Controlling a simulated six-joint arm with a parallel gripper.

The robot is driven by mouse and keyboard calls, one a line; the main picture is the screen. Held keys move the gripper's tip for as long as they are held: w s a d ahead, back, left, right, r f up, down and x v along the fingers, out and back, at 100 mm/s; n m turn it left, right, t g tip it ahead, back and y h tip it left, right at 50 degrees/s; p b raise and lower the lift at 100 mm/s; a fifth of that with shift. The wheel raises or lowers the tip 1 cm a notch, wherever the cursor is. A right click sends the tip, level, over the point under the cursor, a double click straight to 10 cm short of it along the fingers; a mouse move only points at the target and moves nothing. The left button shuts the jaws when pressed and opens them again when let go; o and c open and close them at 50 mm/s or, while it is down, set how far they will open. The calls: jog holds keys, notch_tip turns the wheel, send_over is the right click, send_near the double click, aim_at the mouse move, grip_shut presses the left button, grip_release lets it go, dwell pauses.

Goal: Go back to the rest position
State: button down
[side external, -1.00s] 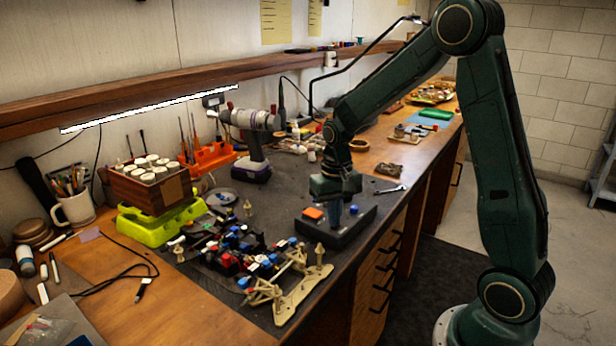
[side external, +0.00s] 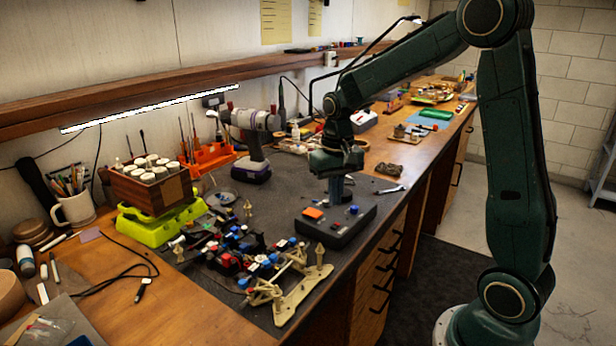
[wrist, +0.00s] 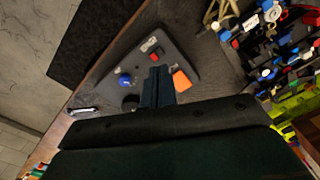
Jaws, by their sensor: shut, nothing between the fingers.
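My gripper (side external: 336,192) is shut and empty. It points down just above the dark control box (side external: 350,232), which has an orange button (side external: 313,213) and a blue knob (side external: 353,209). In the wrist view my gripper's fingers (wrist: 157,72) are together in front of the box (wrist: 195,58), with the orange button (wrist: 181,80) on one side and the blue knob (wrist: 125,79) on the other. The partly built RC car (side external: 245,255) sits on the dark mat, left of my gripper.
A cordless drill (side external: 254,140) and a wooden box of white-capped jars (side external: 150,185) on a lime stand (side external: 160,228) are behind the car. A wrench (side external: 390,189) lies right of the control box. The air above the mat is mostly clear.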

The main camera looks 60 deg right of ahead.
jog(key=shift+r, duration=0.4)
jog(key=s+a+r+n+t, duration=0.2)
jog(key=s+a+r, duration=0.3)
jog(key=s, duration=0.4)
jog(key=s+a+r+n+t, duration=0.3)
jog(key=s+a, duration=0.3)
jog(key=s, duration=0.4)
jog(key=shift+s+r+n+t, duration=0.15)
jog(key=shift+r+n+t, duration=0.25)
jog(key=shift+r, duration=0.45)
